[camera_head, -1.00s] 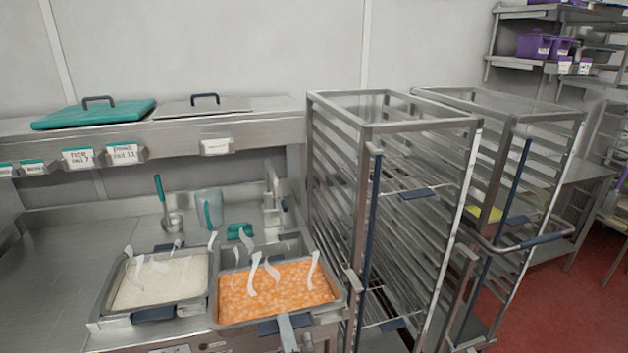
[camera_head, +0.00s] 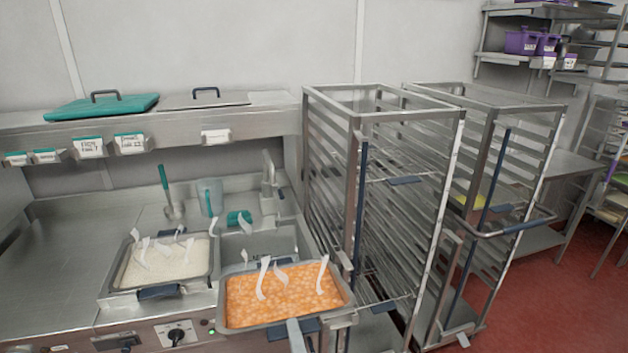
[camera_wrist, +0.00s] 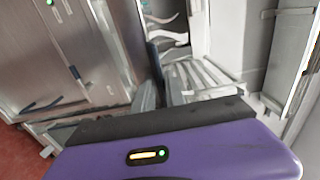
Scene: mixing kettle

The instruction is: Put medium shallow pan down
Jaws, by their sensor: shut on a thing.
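The shallow pan of orange, chunky food (camera_head: 283,297) is in the lower middle of the head view, with white wisps of steam above it. My gripper (camera_head: 296,338) is at its near edge, at the bottom of the picture, and is shut on the pan's near side. The pan looks level and overlaps the counter's front edge and the sink area; whether it touches anything below I cannot tell. A similar pan of white rice (camera_head: 163,262) stands on the counter to its left.
Two tall wire racks (camera_head: 385,200) stand close on the right. The counter (camera_head: 50,255) is bare to the left of the rice pan. A ladle (camera_head: 167,195), a clear jug (camera_head: 209,196) and a sink (camera_head: 262,242) lie behind the pans. Control knobs (camera_head: 176,335) line the counter front.

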